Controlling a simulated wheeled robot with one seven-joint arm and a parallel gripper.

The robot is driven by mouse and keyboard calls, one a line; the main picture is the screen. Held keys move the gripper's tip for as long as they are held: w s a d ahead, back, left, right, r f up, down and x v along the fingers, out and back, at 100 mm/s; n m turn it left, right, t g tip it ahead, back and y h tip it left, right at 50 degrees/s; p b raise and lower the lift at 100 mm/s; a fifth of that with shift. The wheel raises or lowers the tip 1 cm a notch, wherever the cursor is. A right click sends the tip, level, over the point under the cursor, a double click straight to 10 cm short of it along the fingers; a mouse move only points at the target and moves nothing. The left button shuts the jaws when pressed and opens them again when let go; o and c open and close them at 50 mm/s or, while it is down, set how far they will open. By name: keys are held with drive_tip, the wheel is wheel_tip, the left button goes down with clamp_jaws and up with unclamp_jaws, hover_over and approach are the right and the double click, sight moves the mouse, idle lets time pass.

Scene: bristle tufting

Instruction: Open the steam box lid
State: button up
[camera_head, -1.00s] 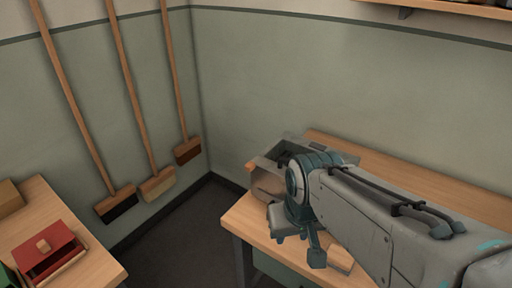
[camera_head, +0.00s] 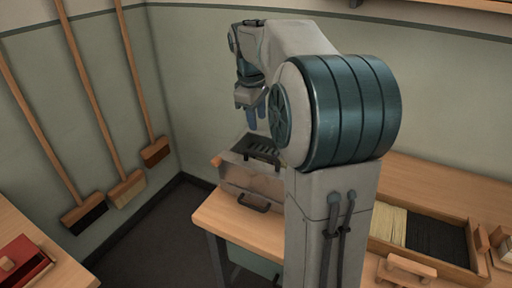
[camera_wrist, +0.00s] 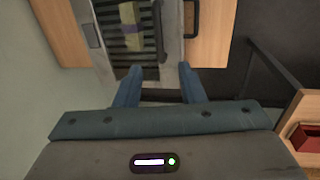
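The steam box (camera_head: 238,174) is a pale box with a dark handle (camera_head: 253,203) on its front, standing on the table's left end. Its top shows a dark slatted rack (camera_head: 262,150). I cannot clearly tell the lid apart from the box. My gripper (camera_head: 257,112) hangs above the box, fingers down. In the wrist view my gripper (camera_wrist: 160,67) is open and empty, its blue fingers apart.
The wooden table (camera_head: 215,214) holds a tray (camera_head: 377,246) of pale and dark bristles at right. A red box (camera_head: 22,262) sits on another table at left. Several brooms (camera_head: 126,188) lean on the wall. Dark floor lies between the tables.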

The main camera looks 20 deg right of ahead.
sight(261, 154)
drive_tip(key=f, duration=0.4)
drive_tip(key=w+d+f, duration=0.1)
drive_tip(key=f, duration=0.4)
drive_tip(key=d+f, duration=0.1)
drive_tip(key=f, duration=0.3)
drive_tip(key=shift+w+d+f, duration=0.15)
drive_tip(key=shift+w+f, duration=0.05)
drive_tip(key=shift+w, duration=0.2)
clamp_jaws()
